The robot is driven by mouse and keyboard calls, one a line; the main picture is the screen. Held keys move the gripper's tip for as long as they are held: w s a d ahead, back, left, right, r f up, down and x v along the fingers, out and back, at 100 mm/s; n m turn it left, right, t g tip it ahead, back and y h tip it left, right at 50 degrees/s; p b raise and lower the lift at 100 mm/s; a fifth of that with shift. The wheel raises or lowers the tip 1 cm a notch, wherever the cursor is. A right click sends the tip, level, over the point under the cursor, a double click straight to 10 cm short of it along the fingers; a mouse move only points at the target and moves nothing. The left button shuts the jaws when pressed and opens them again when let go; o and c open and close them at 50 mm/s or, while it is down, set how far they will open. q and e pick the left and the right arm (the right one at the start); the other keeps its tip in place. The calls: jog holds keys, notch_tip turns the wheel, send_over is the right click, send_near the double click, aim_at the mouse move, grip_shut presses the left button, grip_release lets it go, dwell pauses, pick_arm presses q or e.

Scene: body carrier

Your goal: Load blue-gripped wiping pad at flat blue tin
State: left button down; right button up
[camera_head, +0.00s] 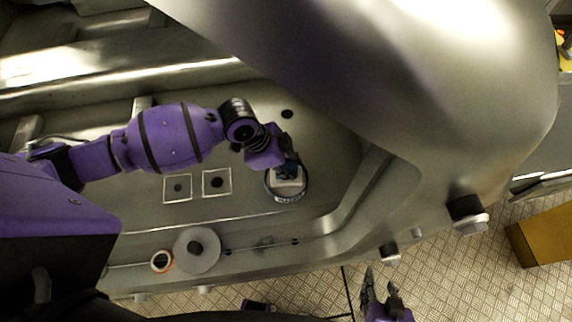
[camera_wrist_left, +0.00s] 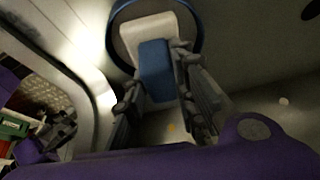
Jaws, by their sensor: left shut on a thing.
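The flat blue tin (camera_head: 286,199) is round with a blue rim and sits on the metal panel, right of the marked squares. Its rim also shows at the top of the left wrist view (camera_wrist_left: 197,22). The wiping pad (camera_head: 290,184) is over the tin, its white body and blue grip clearer in the left wrist view (camera_wrist_left: 157,70). My left gripper (camera_head: 287,168) is shut on the pad's blue grip. I cannot tell whether the pad touches the tin's inside. My right gripper (camera_head: 380,282) is open and empty, low in the picture over the floor.
Two square outlines (camera_head: 217,182) with dark centres lie left of the tin. A grey disc (camera_head: 197,249) and an orange-edged ring (camera_head: 161,261) are near the front edge. A large curved metal body part (camera_head: 400,80) overhangs on the right. A yellow box (camera_head: 541,236) stands at far right.

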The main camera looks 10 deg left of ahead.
aim_at(292, 165)
pick_arm(q)
jog(key=shift+s+f, duration=0.1)
jog(key=shift+f, duration=0.2)
pick_arm(e)
jog(key=shift+s+f, duration=0.25)
jog(key=shift+f, duration=0.05)
